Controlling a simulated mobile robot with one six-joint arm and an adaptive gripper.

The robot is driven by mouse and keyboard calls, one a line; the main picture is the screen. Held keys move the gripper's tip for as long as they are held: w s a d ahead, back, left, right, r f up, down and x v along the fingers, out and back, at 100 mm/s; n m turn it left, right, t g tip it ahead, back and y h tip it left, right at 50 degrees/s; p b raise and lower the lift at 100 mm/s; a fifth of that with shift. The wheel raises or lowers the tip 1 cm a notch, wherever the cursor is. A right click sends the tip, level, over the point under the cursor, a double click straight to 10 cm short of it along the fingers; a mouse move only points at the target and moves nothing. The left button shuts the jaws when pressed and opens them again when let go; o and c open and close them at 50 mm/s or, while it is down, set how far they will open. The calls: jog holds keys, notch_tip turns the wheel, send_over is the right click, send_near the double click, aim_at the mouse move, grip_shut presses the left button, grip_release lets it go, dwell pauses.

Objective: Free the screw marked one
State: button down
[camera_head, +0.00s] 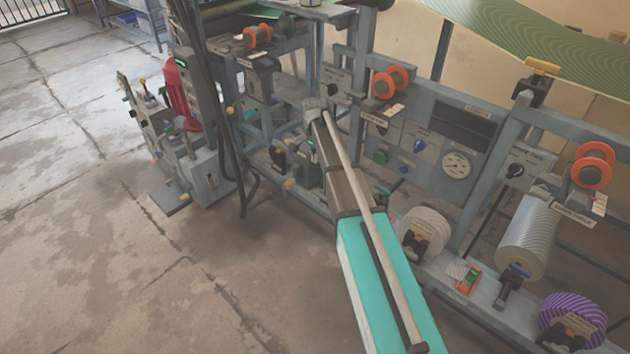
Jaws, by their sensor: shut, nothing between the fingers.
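My arm reaches from the bottom centre up to the press frame. Its far end is a grey joint near the middle of the picture, and I cannot make out my gripper's fingers there. Orange double-disc hand screws show in several places: one at the upper left (257,36), one in the middle (390,82) and one at the right (592,166). Each has a small label plate by it. The print is too small to tell which screw is marked one. My arm hides part of the frame behind it.
The grey press frame (485,85) carries a control panel with a round gauge (457,165). A ribbed roller (528,240) and a purple roll (573,318) are at the right. The concrete floor (90,250) is clear at the lower left.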

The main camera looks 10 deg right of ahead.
aim_at(315, 191)
jog(key=shift+f, duration=0.1)
notch_tip(315, 191, down, 14)
jog(key=b, duration=1.4)
dwell(0.4)
